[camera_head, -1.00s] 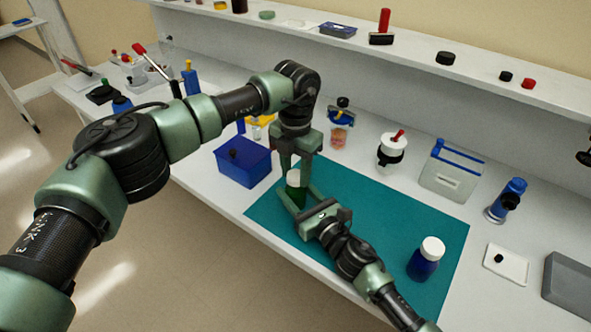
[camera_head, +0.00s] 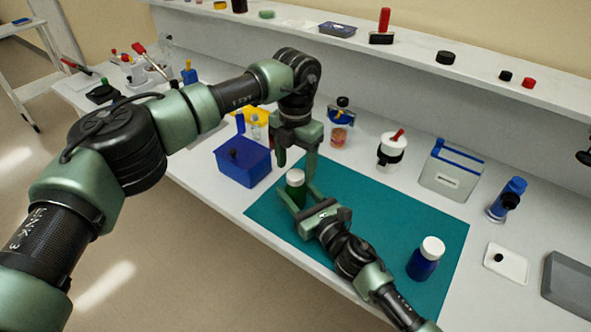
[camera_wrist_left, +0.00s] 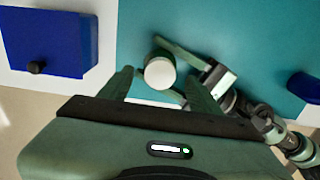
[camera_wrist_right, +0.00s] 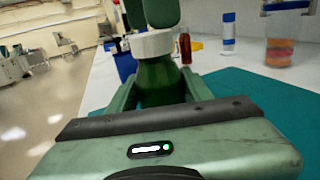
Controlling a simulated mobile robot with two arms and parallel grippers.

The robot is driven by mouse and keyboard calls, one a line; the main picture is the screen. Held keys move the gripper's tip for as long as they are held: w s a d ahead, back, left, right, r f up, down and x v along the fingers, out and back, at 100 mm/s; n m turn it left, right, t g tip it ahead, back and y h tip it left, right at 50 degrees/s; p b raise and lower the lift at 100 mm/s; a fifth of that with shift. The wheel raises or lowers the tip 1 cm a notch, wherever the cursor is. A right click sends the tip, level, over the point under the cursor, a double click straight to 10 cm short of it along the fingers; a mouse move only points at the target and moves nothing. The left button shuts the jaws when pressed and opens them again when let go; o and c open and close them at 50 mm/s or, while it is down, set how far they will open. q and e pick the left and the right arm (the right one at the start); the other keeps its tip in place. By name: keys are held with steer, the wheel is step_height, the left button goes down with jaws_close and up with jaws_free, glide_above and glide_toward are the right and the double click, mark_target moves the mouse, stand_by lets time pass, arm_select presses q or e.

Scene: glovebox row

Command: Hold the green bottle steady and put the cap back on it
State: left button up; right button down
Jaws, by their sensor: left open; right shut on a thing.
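The green bottle (camera_head: 296,194) stands upright over the teal mat's left part, with the white cap (camera_head: 295,177) on its top. In the right wrist view the cap (camera_wrist_right: 152,44) sits level on the bottle's neck (camera_wrist_right: 160,80). My right gripper (camera_head: 298,201) is shut around the bottle's body from the front right. My left gripper (camera_head: 296,171) points down above the bottle, open, with its fingers on either side of the cap and apart from it. In the left wrist view the cap (camera_wrist_left: 160,74) shows between the open fingers and hides most of the bottle.
A blue box (camera_head: 243,163) stands left of the mat (camera_head: 375,210). A blue bottle with a white cap (camera_head: 424,260) stands at the mat's right. Behind are a jar with orange contents (camera_head: 339,136) and a white container (camera_head: 391,151). The middle of the mat is clear.

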mark_target(302, 198)
arm_select(q)
step_height(302, 198, up, 10)
steer(key=shift+f, duration=0.15)
arm_select(e)
steer(key=c, duration=0.6)
jaws_free()
steer(key=shift+o, duration=0.2)
steer(key=b+v, duration=0.1)
steer(key=v, duration=0.5)
steer(key=shift+s+d+f, duration=0.1)
steer(key=shift+s+d, duration=0.1)
steer(key=shift+s, duration=0.1)
steer(key=shift+s+d, duration=0.3)
steer(key=shift+s, duration=0.15)
arm_select(q)
steer(key=shift+f, duration=0.5)
steer(key=shift+r, duration=0.1)
